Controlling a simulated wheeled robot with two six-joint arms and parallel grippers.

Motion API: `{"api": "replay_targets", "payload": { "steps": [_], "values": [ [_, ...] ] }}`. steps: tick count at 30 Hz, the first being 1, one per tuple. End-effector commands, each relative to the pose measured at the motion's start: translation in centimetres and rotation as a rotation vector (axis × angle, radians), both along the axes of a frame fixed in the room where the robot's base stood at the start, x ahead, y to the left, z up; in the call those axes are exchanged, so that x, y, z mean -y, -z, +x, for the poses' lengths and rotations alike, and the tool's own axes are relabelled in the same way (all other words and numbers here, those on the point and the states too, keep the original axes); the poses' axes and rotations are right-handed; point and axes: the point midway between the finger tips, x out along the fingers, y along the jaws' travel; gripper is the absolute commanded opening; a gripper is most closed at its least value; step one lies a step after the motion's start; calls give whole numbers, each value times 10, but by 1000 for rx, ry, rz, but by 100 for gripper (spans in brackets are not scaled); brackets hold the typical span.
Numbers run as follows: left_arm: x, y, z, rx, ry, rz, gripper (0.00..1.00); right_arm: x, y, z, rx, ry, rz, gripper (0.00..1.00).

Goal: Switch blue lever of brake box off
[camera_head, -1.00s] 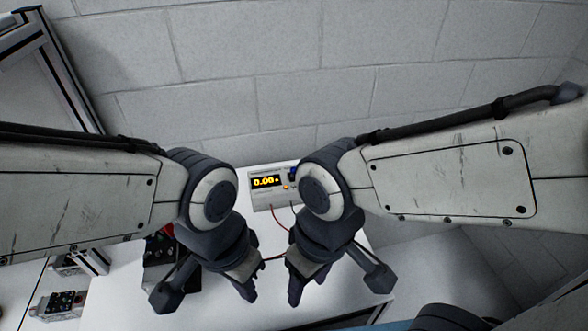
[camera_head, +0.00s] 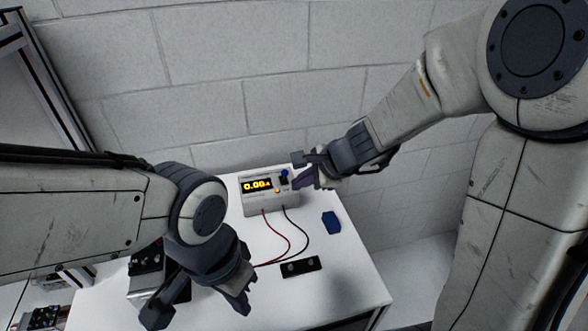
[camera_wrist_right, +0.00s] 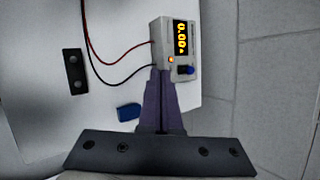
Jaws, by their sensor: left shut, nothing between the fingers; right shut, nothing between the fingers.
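A light grey box (camera_head: 258,203) with a yellow 0.00 readout stands at the back of the white table; it also shows in the right wrist view (camera_wrist_right: 164,46). A blue lever or knob (camera_head: 284,173) sits at its upper right in the head view, and it shows in the right wrist view (camera_wrist_right: 186,70); its setting is not clear. My right gripper (camera_head: 298,184) is shut and empty, its fingertips (camera_wrist_right: 162,72) close beside the box's right side; contact is not clear. My left gripper (camera_head: 246,304) is shut and empty, low over the table's front left.
A loose blue block (camera_head: 331,222) lies right of the box. A black plate with two round buttons (camera_head: 301,267) lies in front. Red (camera_head: 289,238) and black (camera_head: 304,235) cables run forward from the box. A dark device (camera_head: 146,262) stands partly behind my left arm.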

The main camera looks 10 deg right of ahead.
Motion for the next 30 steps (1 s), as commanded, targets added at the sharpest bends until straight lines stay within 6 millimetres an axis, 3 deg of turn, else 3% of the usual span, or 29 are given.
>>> {"api": "replay_targets", "payload": {
  "steps": [1, 3, 9, 22, 30],
  "values": [
    [0, 3, 0, 0, 0, 0, 0, 20, 7, 13, -19, 122, 33, 0],
    [0, 4, 0, 0, 0, 0, 0, 41, 12, 27, -34, 257, 73, 0],
    [0, 5, 0, 0, 0, 0, 0, 71, 19, 42, -55, 443, 129, 0],
    [0, 7, 0, 0, 0, 0, 0, 71, 23, 45, -58, 451, 132, 0],
    [0, 23, 0, 0, 0, 0, 0, 58, 59, 69, -60, 448, 131, 0]
  ]
}}
